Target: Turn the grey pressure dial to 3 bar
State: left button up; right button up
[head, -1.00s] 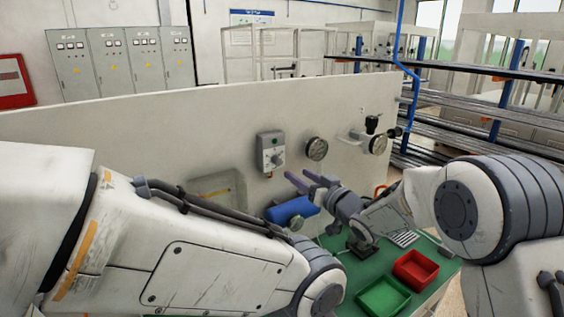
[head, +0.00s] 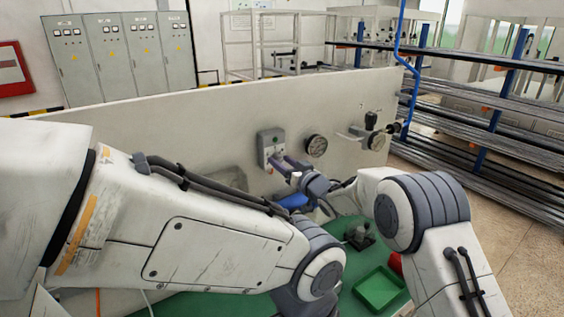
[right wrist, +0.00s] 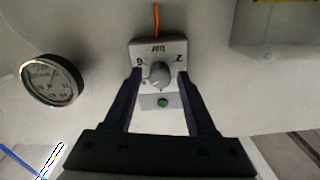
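The grey pressure dial (right wrist: 159,74) is a round knob on a pale control box (right wrist: 146,48) with a green button below it in the right wrist view. In the head view the box (head: 264,141) is on the upright panel, and my gripper partly hides the dial. My right gripper (right wrist: 160,78) is open, with one dark finger on each side of the dial. In the head view the right gripper (head: 279,163) points at the lower part of the box. My left arm crosses the foreground, and its gripper is not in view.
A round gauge (head: 316,146) is just right of the box and also shows in the right wrist view (right wrist: 52,79). A valve fitting (head: 372,129) is further right. A blue cylinder (head: 296,201) lies below. A green tray (head: 380,289) is on the green surface.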

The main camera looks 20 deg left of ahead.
grip_shut()
jog(key=shift+f+n+b, duration=0.15)
jog(key=shift+n+b, duration=0.35)
jog(key=shift+b, duration=0.45)
jog(key=n+b, duration=0.8)
jog(key=b, duration=0.2)
jog(key=shift+b, duration=0.3)
jog(key=n+b, duration=0.3)
jog(key=n, duration=0.1)
jog(key=n+b, duration=0.2)
jog(key=n, duration=0.1)
jog(key=shift+n, duration=0.3)
jog(key=n+b, duration=0.2)
jog(key=n, duration=0.1)
jog(key=shift+n, duration=0.3)
jog(key=shift+r+n+b, duration=0.2)
jog(key=shift+n+b, duration=0.7)
jog(key=shift+n, duration=0.9)
